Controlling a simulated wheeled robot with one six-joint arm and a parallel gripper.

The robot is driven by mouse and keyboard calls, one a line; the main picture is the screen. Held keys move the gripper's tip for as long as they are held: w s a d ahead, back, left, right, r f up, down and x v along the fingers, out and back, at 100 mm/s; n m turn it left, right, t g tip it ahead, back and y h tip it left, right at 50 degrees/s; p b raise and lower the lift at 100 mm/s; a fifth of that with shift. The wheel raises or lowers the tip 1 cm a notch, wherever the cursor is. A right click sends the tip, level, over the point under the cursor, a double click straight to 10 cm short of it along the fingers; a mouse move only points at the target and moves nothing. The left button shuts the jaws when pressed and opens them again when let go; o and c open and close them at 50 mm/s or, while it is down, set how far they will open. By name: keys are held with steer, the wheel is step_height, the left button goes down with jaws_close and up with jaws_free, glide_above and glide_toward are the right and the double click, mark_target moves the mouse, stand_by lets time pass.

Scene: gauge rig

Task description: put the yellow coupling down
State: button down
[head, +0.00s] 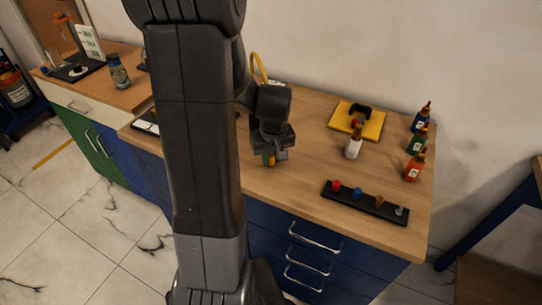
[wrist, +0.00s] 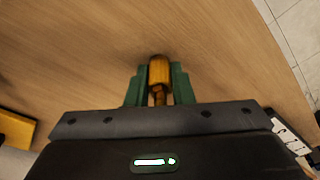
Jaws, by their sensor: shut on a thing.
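The yellow coupling (wrist: 159,72) is a small yellow-orange cylinder with a narrower brassy end. In the wrist view it sits between the two green fingers of my gripper (wrist: 158,86), which is shut on it. In the head view my gripper (head: 270,158) is over the wooden bench top near its front edge, left of the black strip. Only a little of the coupling shows there between the fingers. I cannot tell whether it touches the bench.
A black strip (head: 365,202) with several small coloured parts lies at the front right. A white bottle (head: 353,143), a yellow tray (head: 372,124) and several coloured bottles (head: 414,167) stand behind it. Bare bench top (head: 300,165) lies between my gripper and these.

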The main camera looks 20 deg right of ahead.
steer(key=shift+f, duration=0.1)
steer(key=c, duration=1.3)
jaws_free()
steer(key=shift+o, duration=0.2)
step_height(320, 180, up, 12)
steer(key=s, duration=0.1)
steer(key=shift+s, duration=0.35)
